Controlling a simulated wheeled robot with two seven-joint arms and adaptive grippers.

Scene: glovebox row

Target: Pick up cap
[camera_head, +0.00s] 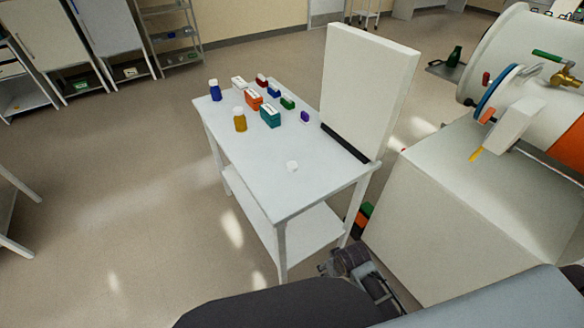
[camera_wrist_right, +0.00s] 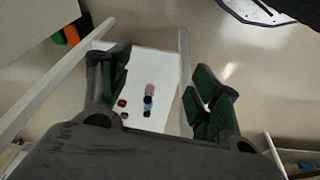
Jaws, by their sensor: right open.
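A small white cap (camera_head: 292,166) lies on the white table (camera_head: 245,160), near its front right part. My right gripper (camera_head: 345,262) is low at the bottom of the head view, in front of and below the tabletop, well apart from the cap. In the right wrist view its two dark green fingers (camera_wrist_right: 160,90) are spread apart with nothing held between them. I cannot make out the cap in that view. My left gripper is not in view.
Amber (camera_head: 240,121) and blue (camera_head: 215,91) bottles and several small boxes stand at the table's far side. A white upright panel (camera_head: 366,90) rises from its right edge. A large white cabinet (camera_head: 470,215) stands to the right. The tabletop around the cap is clear.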

